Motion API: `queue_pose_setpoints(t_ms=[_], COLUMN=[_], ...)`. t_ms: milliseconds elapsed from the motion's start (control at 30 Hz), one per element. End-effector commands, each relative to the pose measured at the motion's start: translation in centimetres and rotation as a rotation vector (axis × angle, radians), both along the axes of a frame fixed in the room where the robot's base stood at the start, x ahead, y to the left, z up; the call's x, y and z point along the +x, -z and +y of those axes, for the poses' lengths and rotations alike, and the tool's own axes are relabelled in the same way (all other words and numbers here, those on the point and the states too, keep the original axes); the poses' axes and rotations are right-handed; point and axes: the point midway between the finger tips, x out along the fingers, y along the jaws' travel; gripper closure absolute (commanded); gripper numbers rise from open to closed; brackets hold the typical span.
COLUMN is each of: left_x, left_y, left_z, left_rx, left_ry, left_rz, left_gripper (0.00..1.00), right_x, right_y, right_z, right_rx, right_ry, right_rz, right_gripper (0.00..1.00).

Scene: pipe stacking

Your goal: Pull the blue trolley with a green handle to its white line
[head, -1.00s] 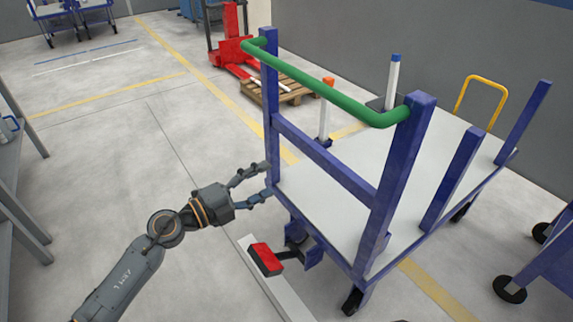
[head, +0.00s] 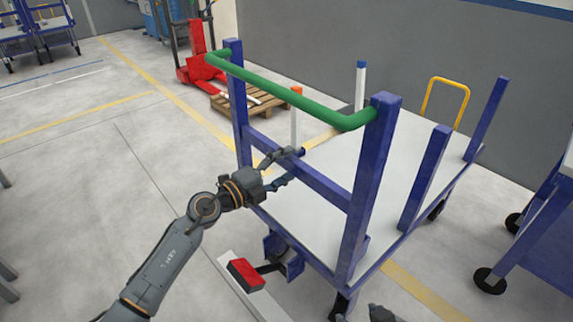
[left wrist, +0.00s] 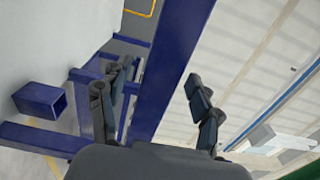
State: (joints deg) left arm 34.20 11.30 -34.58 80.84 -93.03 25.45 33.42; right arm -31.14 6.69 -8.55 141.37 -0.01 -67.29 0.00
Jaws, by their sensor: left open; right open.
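The blue trolley (head: 365,190) stands at the right with a grey-white deck (head: 300,215). Its green handle (head: 290,92) spans the top of two blue posts. My left gripper (head: 294,166) is open at the blue crossbar below the handle. In the left wrist view a blue bar (left wrist: 172,70) runs between the open fingers (left wrist: 155,105); I cannot tell whether they touch it. A bit of the green handle (left wrist: 300,172) shows at the corner. My right gripper (head: 380,313) shows only in part at the bottom edge, apart from the handle. A white strip (head: 232,272) lies on the floor by the red pedal (head: 245,273).
A red pallet jack (head: 200,65) and a wooden pallet (head: 245,103) are behind. A grey wall (head: 420,45) runs along the back right. Another blue trolley (head: 535,225) is at the right edge.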

Motion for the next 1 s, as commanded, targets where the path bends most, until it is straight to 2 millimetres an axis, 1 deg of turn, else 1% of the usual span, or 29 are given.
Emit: queue_pose_setpoints(t_ms=[33, 133, 467, 567, 600, 667, 700, 800, 1000], left_x=[0.41, 0.84, 1.06, 1.05, 1.05, 1.05, 1.05, 1.03, 1.03], left_y=[0.02, 0.07, 0.04, 0.05, 0.05, 0.06, 0.07, 0.12, 0.16], left_z=[-0.54, -1.2, -1.48, -1.46, -1.46, -1.45, -1.45, -1.45, -1.44], left_rx=[-0.001, -0.001, 0.0, 0.0, 0.0, 0.0, 0.001, 0.001, 0.002], left_ry=[0.0, 0.001, 0.0, 0.0, 0.0, 0.0, 0.0, 0.0, 0.001], left_rz=[0.0, 0.001, 0.0, 0.0, 0.0, 0.0, 0.001, 0.001, 0.002], left_gripper=[0.36, 0.36, 0.36, 0.54, 0.62, 0.75, 0.83, 1.0, 1.0], right_x=[0.23, 0.52, 0.64, 0.64, 0.63, 0.63, 0.63, 0.64, 0.71], right_y=[-0.04, -0.26, -0.38, -0.38, -0.38, -0.38, -0.38, -0.37, -0.4], right_z=[0.09, 0.19, 0.24, 0.24, 0.25, 0.25, 0.25, 0.25, 0.25], right_rx=[0.002, 0.006, 0.008, 0.008, 0.008, 0.008, 0.008, 0.008, 0.009], right_ry=[-0.002, -0.003, -0.003, -0.003, -0.003, -0.003, -0.003, -0.004, -0.002], right_rz=[-0.012, -0.029, -0.036, -0.036, -0.036, -0.036, -0.036, -0.036, -0.038], right_gripper=[0.4, 0.4, 0.4, 0.4, 0.4, 0.4, 0.4, 0.4, 0.4])
